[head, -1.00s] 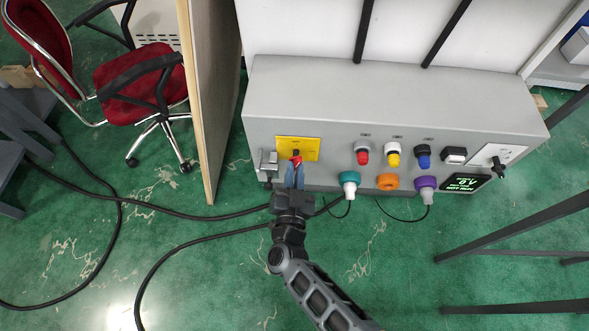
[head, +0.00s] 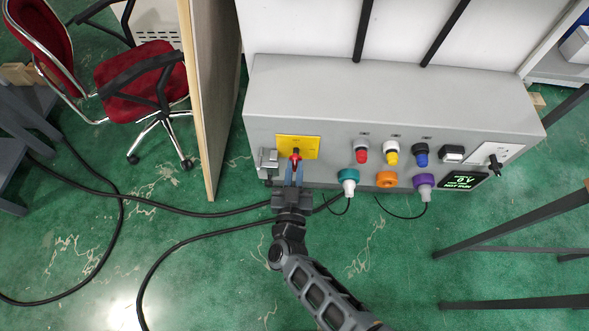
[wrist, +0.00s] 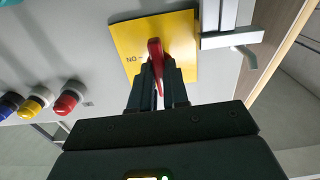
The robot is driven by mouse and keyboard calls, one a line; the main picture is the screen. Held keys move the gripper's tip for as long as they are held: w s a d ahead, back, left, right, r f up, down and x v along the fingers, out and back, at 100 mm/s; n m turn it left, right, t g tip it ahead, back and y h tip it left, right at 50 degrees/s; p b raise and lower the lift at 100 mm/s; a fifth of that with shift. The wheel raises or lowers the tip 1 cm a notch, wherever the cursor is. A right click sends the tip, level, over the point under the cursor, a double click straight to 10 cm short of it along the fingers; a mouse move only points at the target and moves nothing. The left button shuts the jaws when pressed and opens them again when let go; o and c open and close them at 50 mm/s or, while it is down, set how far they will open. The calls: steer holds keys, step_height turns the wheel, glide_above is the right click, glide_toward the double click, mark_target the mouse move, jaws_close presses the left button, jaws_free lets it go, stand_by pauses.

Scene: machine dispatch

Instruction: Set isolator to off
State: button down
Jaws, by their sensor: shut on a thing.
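The isolator is a red handle on a yellow plate (head: 311,143) at the left of the grey machine panel. In the wrist view the red handle (wrist: 154,50) stands out from the yellow plate (wrist: 183,30), with part of a label reading "NO" beside it. My gripper (head: 295,167) is at the handle from the front, and in the wrist view its two dark fingers (wrist: 158,80) are shut on it, one on each side. The fingers hide part of the handle. The small display (head: 461,180) at the panel's right has green text, partly too small to read.
Red, yellow and blue buttons (head: 392,153) sit right of the plate. Teal (head: 348,177), orange (head: 386,179) and purple (head: 424,183) connectors are below them. A grey latch (head: 269,161) is close left of the plate. A wooden partition (head: 212,100) stands left; cables cross the green floor.

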steer(key=c, duration=1.1)
jaws_free()
steer(key=shift+s, duration=0.1)
steer(key=s, duration=0.7)
steer(key=shift+s+a, duration=0.15)
steer(key=shift+s, duration=0.15)
